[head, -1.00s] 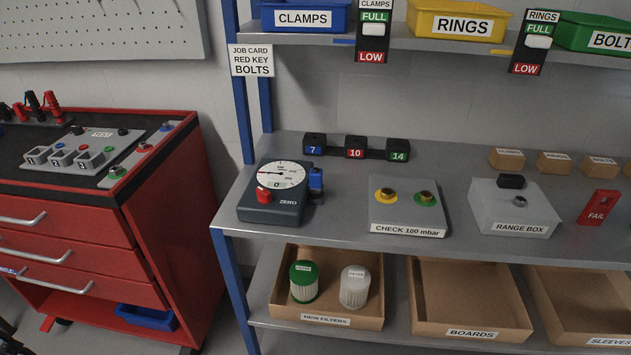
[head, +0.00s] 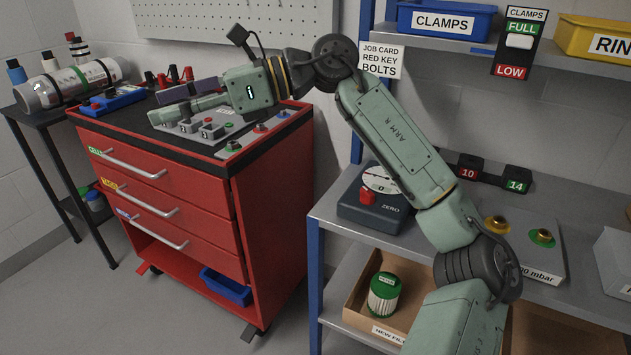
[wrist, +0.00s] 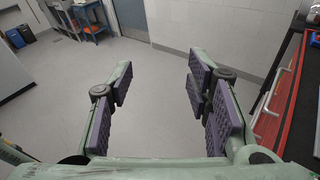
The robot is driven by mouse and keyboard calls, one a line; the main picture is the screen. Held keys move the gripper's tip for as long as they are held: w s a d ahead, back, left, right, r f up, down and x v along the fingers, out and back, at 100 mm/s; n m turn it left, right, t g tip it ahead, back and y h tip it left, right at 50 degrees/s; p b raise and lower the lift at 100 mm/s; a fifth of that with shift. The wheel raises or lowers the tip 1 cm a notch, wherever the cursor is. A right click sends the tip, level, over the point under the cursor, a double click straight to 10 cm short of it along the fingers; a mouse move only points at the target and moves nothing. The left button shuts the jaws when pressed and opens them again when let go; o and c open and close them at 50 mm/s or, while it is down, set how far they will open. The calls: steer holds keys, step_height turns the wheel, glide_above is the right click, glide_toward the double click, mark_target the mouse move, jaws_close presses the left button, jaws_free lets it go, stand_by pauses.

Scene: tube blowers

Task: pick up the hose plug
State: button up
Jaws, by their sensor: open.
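My gripper (head: 187,98) is open above the black top of the red tool cart (head: 185,180), its fingers pointing left in the head view. In the wrist view the padded jaws of my gripper (wrist: 160,82) are wide apart, with only grey floor between them. I cannot tell for sure which part is the hose plug. Red and black upright connectors (head: 172,77) stand at the back of the cart top, behind my gripper. A grey test panel (head: 232,127) with numbered sockets lies below my gripper, partly covered by it.
My arm crosses in front of the workbench, partly hiding the dial gauge (head: 362,215).

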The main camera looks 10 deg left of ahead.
steer(key=w+d+f+m+t+h, duration=0.2)
steer(key=w+d+f+t, duration=0.1)
steer(key=w+d, duration=0.4)
steer(key=w+d+f+m+t+h, duration=0.1)
steer(key=w+d+f+t+h, duration=0.25)
steer(key=d, duration=0.55)
steer(key=w+d+f+m+t+h, duration=0.1)
steer(key=d+f+m+h, duration=0.1)
steer(key=d, duration=1.2)
steer(key=w+d+f+m+t+h, duration=0.1)
steer(key=d+m+h, duration=0.15)
steer(key=d, duration=1.05)
steer(key=shift+n+g, duration=0.25)
steer(key=x, duration=0.7)
steer(key=w+x, duration=0.1)
steer(key=x, duration=0.2)
steer(key=shift+w+a+f, duration=0.1)
steer(key=shift+f, duration=0.2)
jaws_close()
